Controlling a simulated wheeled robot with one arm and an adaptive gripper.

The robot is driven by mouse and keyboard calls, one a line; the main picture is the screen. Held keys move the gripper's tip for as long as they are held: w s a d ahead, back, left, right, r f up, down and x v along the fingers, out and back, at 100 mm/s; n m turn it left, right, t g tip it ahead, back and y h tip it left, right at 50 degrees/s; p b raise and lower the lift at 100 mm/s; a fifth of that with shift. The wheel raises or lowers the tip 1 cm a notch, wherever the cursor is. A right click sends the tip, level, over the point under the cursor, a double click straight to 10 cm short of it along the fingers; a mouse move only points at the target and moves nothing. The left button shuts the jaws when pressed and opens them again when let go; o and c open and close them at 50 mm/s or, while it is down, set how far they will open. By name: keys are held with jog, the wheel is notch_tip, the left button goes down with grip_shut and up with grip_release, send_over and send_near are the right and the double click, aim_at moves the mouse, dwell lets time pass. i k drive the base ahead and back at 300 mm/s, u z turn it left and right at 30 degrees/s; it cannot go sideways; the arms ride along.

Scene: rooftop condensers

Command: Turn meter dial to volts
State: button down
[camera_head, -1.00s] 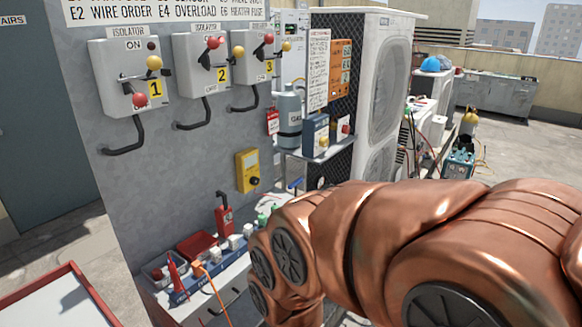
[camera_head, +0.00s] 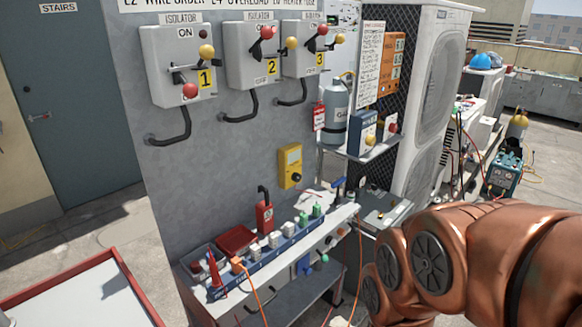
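A yellow meter (camera_head: 284,160) hangs on the grey wall panel, above the back of the bench. Its dark round dial (camera_head: 296,178) is low on its front, and a small grey display is above it. The marks around the dial are too small to read, so I cannot tell its setting. My copper-coloured arm enters from the lower right, to the right of the bench and apart from the meter. My gripper is not in view.
The bench (camera_head: 262,268) holds a blue rack (camera_head: 286,239) with several plugs, a red tray (camera_head: 238,240) and a red clamp tool (camera_head: 264,216). Three isolators are above, with isolator 1 (camera_head: 165,48) at left. A red-rimmed table (camera_head: 140,287) stands front left.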

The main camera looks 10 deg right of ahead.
aim_at(296, 177)
jog(key=u, duration=3.65)
jog(key=k, duration=1.05)
jog(key=z, duration=1.8)
